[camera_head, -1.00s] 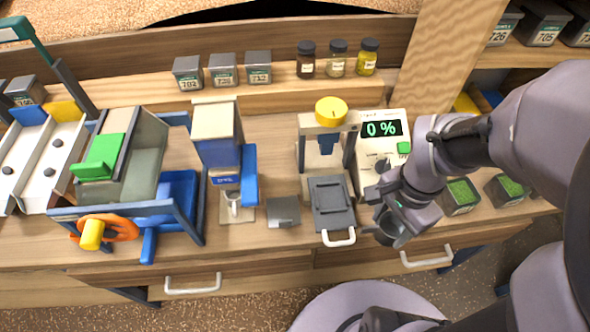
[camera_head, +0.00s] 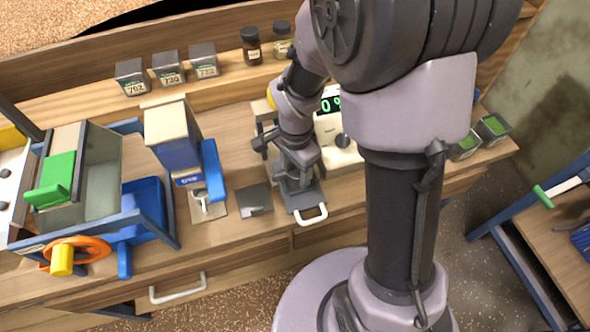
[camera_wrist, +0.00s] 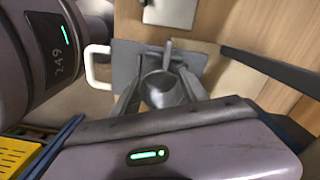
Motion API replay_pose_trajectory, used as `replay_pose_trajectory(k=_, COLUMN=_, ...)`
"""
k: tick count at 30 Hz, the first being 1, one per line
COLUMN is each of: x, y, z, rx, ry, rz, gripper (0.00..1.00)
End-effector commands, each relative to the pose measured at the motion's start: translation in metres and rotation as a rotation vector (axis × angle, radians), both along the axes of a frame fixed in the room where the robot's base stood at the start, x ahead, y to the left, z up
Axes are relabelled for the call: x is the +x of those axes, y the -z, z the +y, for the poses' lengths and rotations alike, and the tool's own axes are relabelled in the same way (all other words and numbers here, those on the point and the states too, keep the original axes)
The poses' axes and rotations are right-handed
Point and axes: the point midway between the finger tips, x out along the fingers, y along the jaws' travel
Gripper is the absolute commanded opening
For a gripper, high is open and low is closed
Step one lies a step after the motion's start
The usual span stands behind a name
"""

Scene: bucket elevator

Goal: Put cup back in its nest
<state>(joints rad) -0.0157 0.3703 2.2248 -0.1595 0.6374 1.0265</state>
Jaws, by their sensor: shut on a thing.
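A grey metal cup (camera_wrist: 162,92) sits between the two fingers of my gripper (camera_wrist: 161,74) in the wrist view. My gripper is shut on it. In the head view my gripper (camera_head: 292,180) is over the grey plate with a white handle (camera_head: 306,205), at the front of the press-like stand. The plate also shows behind the cup in the wrist view (camera_wrist: 126,62). I cannot tell whether the cup touches the plate. In the head view my arm and gripper mostly hide the cup. No place is clearly marked as the nest.
A grey square pad (camera_head: 255,200) lies left of the plate. A blue and beige dispenser (camera_head: 172,132) stands further left with a small light cup (camera_head: 203,196) under it. A scale with a green display (camera_head: 332,104) is partly hidden behind my arm. Jars (camera_head: 251,46) stand on the back ledge.

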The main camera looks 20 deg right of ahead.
Motion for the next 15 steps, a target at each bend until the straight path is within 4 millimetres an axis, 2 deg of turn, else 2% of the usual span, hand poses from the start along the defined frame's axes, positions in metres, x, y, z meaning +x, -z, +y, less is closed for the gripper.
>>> replay_pose_trajectory(k=9, x=0.0003, y=0.0031, z=-0.0003, rx=0.0, ry=0.0, rz=-0.002, gripper=0.0)
replay_pose_trajectory(k=10, x=0.0002, y=0.0032, z=-0.0003, rx=0.0, ry=0.0, rz=-0.002, gripper=0.54)
replay_pose_trajectory(k=13, x=0.0002, y=0.002, z=-0.0003, rx=0.0, ry=0.0, rz=-0.002, gripper=0.73)
replay_pose_trajectory(k=15, x=0.0002, y=0.0018, z=-0.0003, rx=0.0, ry=0.0, rz=-0.002, gripper=0.73)
